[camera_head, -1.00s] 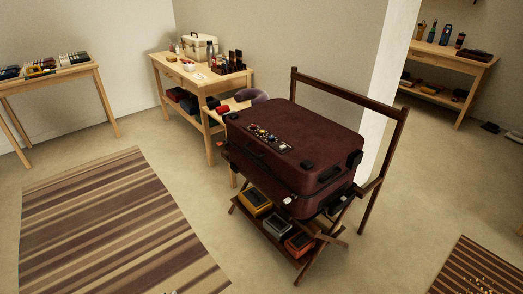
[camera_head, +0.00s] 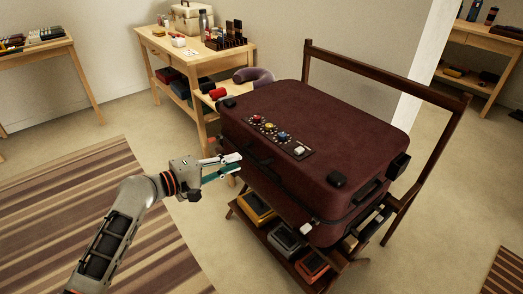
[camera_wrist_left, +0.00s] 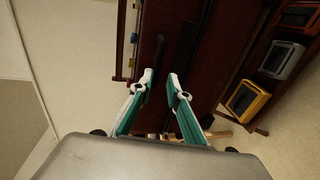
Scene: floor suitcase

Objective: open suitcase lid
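A dark maroon suitcase (camera_head: 350,135) lies flat on a wooden rack, its lid shut. A black strip with several coloured knobs (camera_head: 278,135) sits on top near its front edge. A dark handle (camera_head: 259,158) is on its front side. My left gripper (camera_head: 240,164) is in front of the suitcase's left part, close to the front side. In the left wrist view its two teal fingers (camera_wrist_left: 161,83) stand apart with nothing seen held between them. The suitcase (camera_wrist_left: 213,70) fills the view beyond the fingertips; contact cannot be told. My right gripper is not in view.
The rack's raised wooden frame (camera_head: 385,73) stands behind the suitcase. Several small boxes (camera_head: 287,238) sit on its lower shelf. A wooden table (camera_head: 160,42) with bottles and boxes stands behind at left. A striped rug (camera_head: 75,200) lies on the floor at left.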

